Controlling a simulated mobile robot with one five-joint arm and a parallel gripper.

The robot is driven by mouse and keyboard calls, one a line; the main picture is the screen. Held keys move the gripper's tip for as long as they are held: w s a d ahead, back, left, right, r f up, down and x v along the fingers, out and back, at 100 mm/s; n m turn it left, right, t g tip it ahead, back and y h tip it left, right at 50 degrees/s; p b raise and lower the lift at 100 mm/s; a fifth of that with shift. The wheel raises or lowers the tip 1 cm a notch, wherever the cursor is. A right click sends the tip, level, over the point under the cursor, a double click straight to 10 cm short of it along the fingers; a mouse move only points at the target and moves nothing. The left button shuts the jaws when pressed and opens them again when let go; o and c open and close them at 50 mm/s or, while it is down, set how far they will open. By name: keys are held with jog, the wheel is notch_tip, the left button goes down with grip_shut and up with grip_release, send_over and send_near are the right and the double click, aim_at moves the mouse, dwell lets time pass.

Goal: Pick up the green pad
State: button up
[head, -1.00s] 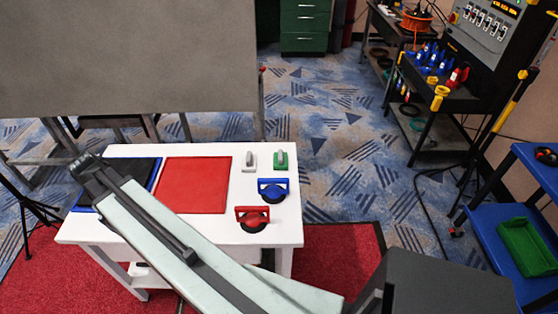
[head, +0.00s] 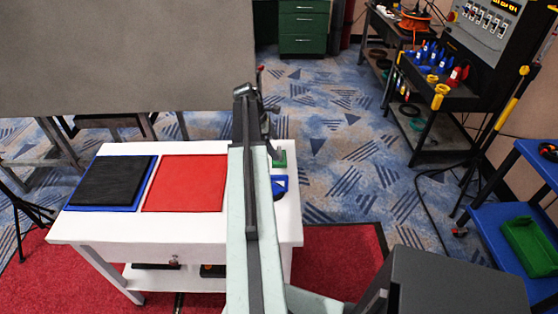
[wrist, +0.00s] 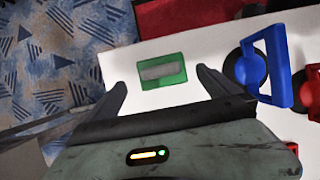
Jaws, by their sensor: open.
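The green pad (wrist: 163,70) is a small green block with a grey grip on top. In the wrist view it lies on the white table (wrist: 215,45), between and just beyond the tips of my gripper (wrist: 161,82). My gripper is open with nothing between its fingers; I cannot tell its exact height above the pad. In the head view, the green pad (head: 280,159) shows only partly at the table's right rear, beside the end of my arm, which hides the rest.
A blue-handled tool (wrist: 262,68) stands right of the pad, with a red-handled one (wrist: 311,90) beyond it. A red panel (head: 185,184) and a black panel on a blue one (head: 113,181) lie on the table's left. A large grey board (head: 125,55) stands behind.

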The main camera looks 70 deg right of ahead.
aim_at(279, 153)
jog(key=shift+f, duration=0.15)
jog(key=b+x, duration=0.4)
jog(key=x, duration=0.1)
jog(key=shift+f+b, duration=0.2)
jog(key=shift+b, duration=0.2)
jog(key=shift+s+r, duration=0.1)
jog(key=shift+r, duration=0.1)
jog(key=c, duration=1.2)
